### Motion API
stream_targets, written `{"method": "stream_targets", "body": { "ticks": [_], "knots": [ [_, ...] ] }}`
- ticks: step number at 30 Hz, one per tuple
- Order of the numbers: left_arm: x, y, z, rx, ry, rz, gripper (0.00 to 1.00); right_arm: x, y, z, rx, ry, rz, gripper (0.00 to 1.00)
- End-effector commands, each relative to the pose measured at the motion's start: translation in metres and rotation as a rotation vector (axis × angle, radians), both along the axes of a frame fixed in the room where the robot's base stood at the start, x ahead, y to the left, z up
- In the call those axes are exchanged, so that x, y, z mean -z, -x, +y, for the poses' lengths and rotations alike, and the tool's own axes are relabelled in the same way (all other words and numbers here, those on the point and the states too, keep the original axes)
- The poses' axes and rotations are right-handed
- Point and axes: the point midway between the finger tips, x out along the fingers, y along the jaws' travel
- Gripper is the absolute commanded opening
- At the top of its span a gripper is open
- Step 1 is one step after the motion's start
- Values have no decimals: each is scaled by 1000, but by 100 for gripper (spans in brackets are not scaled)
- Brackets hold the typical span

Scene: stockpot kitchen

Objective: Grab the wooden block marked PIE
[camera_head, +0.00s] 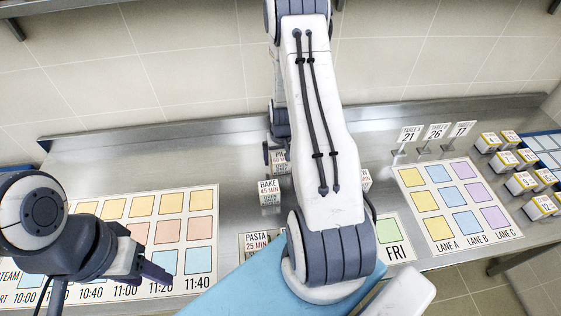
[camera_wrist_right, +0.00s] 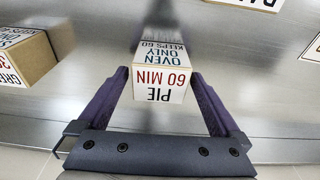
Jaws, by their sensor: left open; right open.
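The wooden block marked PIE (camera_wrist_right: 162,84) stands between the two fingers of my right gripper (camera_wrist_right: 160,76) in the right wrist view. Its face reads PIE 60 MIN, and its top reads OVEN ONLY. The fingers are open, one on each side, with narrow gaps to the block. In the head view the PIE block (camera_head: 281,168) is partly hidden behind my right arm, and little of the right gripper shows. My left gripper (camera_head: 152,268) is open and empty, over the time chart at the lower left.
The BAKE block (camera_head: 269,193) and PASTA block (camera_head: 257,242) stand nearer on the steel counter (camera_head: 225,170). Another block (camera_wrist_right: 35,60) stands left of my right gripper in the wrist view. The lane board (camera_head: 410,180) and several small blocks are on the right.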

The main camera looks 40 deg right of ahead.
Motion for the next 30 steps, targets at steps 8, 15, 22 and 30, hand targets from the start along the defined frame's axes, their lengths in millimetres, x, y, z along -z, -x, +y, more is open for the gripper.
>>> {"method": "stream_targets", "body": {
  "ticks": [8,15,22,30],
  "knots": [
    [0,0,0,0,0,0,50,0,0,0,0,0,0,50],
    [0,0,0,0,0,0,50,-1,0,0,0,0,-1,14],
    [3,0,0,0,0,0,50,-5,-1,-1,1,1,-3,14],
    [16,0,0,1,0,0,50,-38,-2,-1,0,4,-8,14]
  ]
}}
